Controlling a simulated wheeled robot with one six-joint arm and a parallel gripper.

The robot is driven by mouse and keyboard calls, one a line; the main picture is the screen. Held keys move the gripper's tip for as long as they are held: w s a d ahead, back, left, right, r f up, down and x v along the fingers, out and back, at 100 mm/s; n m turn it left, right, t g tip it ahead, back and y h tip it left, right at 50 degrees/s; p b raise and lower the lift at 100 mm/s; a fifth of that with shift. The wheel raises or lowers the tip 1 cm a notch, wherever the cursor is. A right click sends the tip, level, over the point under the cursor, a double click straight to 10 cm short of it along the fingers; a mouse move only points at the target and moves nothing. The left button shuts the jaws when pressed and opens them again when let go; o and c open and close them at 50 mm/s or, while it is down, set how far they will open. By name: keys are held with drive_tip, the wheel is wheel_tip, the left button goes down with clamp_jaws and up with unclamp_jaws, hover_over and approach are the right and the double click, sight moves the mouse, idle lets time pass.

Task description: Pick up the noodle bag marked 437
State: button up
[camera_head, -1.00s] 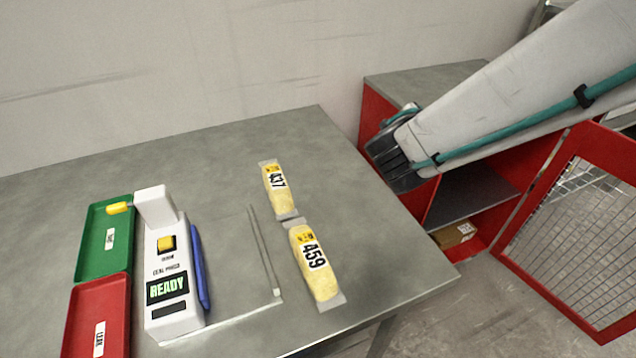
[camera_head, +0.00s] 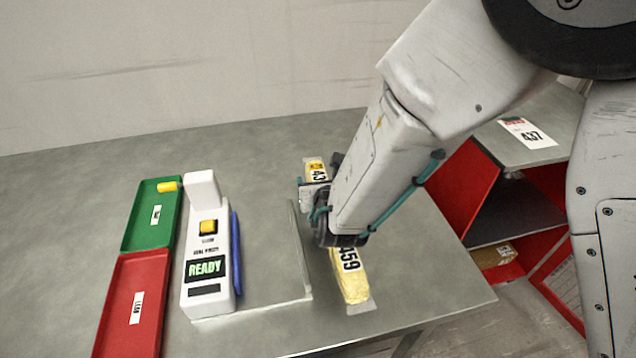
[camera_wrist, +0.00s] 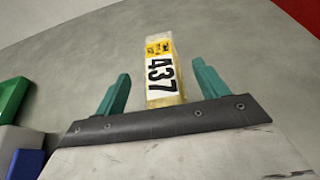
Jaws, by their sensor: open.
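The noodle bag marked 437 (camera_wrist: 161,72) lies on the grey table, yellow with a white number label. In the wrist view it sits between the two teal fingers of my gripper (camera_wrist: 161,92), with a gap on each side. In the head view my gripper (camera_head: 318,190) is over the table at this bag, and only the far end of the 437 bag (camera_head: 315,168) shows. My gripper is open and empty. The noodle bag marked 459 (camera_head: 350,277) lies nearer, partly hidden behind my arm.
Left of the bags stands a white seal press (camera_head: 208,268) reading READY, with a blue bar. Further left are a green tray (camera_head: 131,235) and a red tray (camera_head: 112,312). A red cabinet (camera_head: 470,193) at the right bears a card marked 437 (camera_head: 528,133).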

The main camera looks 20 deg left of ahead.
drive_tip(key=shift+w+a+f, duration=0.25)
drive_tip(key=shift+w+a, duration=0.05)
drive_tip(key=shift+w, duration=0.3)
drive_tip(key=c, duration=1.2)
drive_tip(key=shift+r, duration=0.15)
